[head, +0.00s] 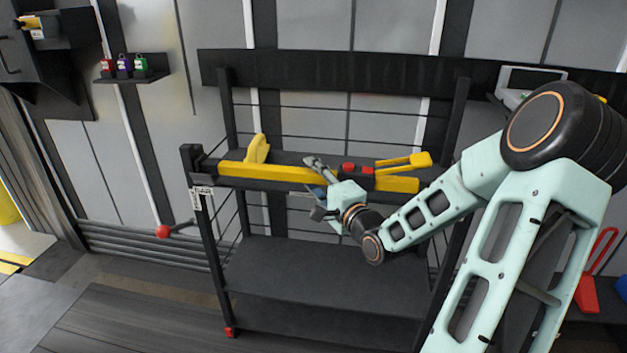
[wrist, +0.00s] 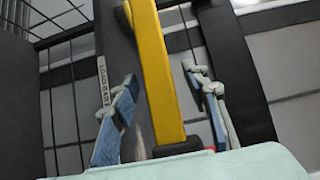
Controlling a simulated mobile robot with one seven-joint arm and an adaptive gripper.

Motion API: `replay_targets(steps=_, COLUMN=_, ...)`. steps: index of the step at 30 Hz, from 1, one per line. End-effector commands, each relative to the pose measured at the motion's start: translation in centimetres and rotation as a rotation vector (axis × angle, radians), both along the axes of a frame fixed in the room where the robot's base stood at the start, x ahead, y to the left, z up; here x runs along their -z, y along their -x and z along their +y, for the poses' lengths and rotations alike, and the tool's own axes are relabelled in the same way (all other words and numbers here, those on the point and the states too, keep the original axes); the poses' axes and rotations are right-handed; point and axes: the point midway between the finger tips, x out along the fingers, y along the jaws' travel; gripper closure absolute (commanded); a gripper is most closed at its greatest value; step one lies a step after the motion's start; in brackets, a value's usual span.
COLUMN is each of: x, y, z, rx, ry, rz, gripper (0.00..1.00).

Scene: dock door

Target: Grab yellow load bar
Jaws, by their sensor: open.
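The yellow load bar (head: 265,172) lies lengthwise along the front of the rack's upper shelf. Its middle is partly hidden by my gripper in the head view, and its right part has a dark section with red pieces. My gripper (head: 318,188) is open at the bar, near its middle. In the wrist view the bar (wrist: 160,75) runs between the two blue-padded fingers of my gripper (wrist: 163,88), with a visible gap on each side. The bar's near end there meets a dark part. I cannot tell how deep the bar sits between the fingers.
The dark rack (head: 300,270) has a bare lower shelf. A yellow wedge-shaped piece (head: 257,149) and a yellow handle (head: 405,161) stand by the bar. A rod with a red knob (head: 163,231) sticks out left of the rack. Padlocks (head: 124,65) sit on a wall shelf.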

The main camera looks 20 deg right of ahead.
Motion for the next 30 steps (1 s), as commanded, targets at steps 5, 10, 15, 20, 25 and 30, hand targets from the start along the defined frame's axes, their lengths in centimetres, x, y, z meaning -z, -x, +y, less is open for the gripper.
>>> replay_targets(steps=5, x=-0.03, y=-0.04, z=0.00, rx=0.000, ry=-0.001, rz=0.001, gripper=0.58)
replay_targets(steps=10, x=-0.02, y=-0.01, z=-0.01, rx=0.000, ry=0.000, rz=0.001, gripper=0.74)
replay_targets(steps=15, x=-0.01, y=0.00, z=-0.02, rx=0.000, ry=0.000, rz=0.001, gripper=0.93)
replay_targets(steps=20, x=-0.01, y=0.00, z=-0.02, rx=0.000, ry=0.000, rz=0.001, gripper=1.00)
replay_targets(steps=25, x=-0.01, y=0.01, z=-0.02, rx=0.000, ry=0.000, rz=0.001, gripper=1.00)
replay_targets(steps=30, x=-0.31, y=-0.07, z=-0.01, rx=0.000, ry=0.002, rz=-0.006, gripper=1.00)
